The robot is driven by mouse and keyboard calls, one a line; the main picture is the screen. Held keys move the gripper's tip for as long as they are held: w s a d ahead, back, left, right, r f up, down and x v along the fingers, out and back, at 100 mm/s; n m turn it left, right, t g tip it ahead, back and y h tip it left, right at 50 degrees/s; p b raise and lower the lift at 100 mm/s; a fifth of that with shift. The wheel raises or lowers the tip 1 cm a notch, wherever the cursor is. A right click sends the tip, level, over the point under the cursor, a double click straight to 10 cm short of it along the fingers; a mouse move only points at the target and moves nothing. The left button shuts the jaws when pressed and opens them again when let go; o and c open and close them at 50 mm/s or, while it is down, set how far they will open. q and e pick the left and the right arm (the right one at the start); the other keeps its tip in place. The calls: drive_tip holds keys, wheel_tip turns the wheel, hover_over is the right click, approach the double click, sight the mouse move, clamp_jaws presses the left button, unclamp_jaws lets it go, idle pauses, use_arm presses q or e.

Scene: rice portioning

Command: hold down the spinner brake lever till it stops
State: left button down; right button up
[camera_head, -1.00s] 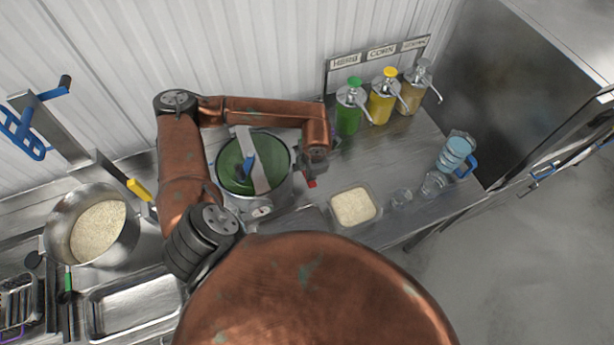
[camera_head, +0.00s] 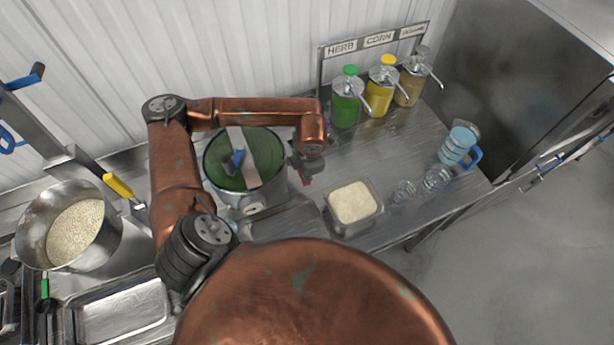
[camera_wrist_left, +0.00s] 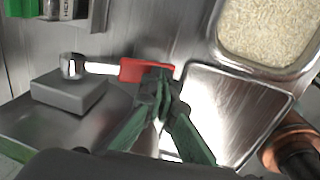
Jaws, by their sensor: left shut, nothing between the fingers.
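The spinner is a steel drum (camera_head: 250,205) with a green top (camera_head: 268,150), a pale bar across it and a blue handle (camera_head: 234,161). The brake lever shows in the left wrist view as a red grip (camera_wrist_left: 140,70) on a white rod, running to a pivot on a grey block (camera_wrist_left: 70,90). In the head view its red end (camera_head: 305,182) shows beside the drum. My left gripper (camera_head: 302,166) is right of the drum. In the left wrist view its green fingers (camera_wrist_left: 162,80) are shut and empty, their tips at the red grip's right end; contact is unclear. My right gripper is out of view.
A tray of rice (camera_head: 353,204) is close right of my left gripper. Sauce pumps (camera_head: 347,100), clear cups (camera_head: 437,178) and a blue-handled jug (camera_head: 457,146) stand to the right. A pot of grain (camera_head: 72,230) and an empty steel pan (camera_head: 120,312) are left.

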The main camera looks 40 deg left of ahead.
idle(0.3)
use_arm(q)
drive_tip(key=shift+s+d+r, duration=0.1)
drive_tip(key=shift+r, duration=0.15)
drive_tip(key=s+d+r, duration=0.3)
drive_tip(key=d+r, duration=0.2)
drive_tip(key=r, duration=0.7)
drive_tip(key=shift+s+d, duration=0.15)
drive_tip(key=shift+f, duration=0.1)
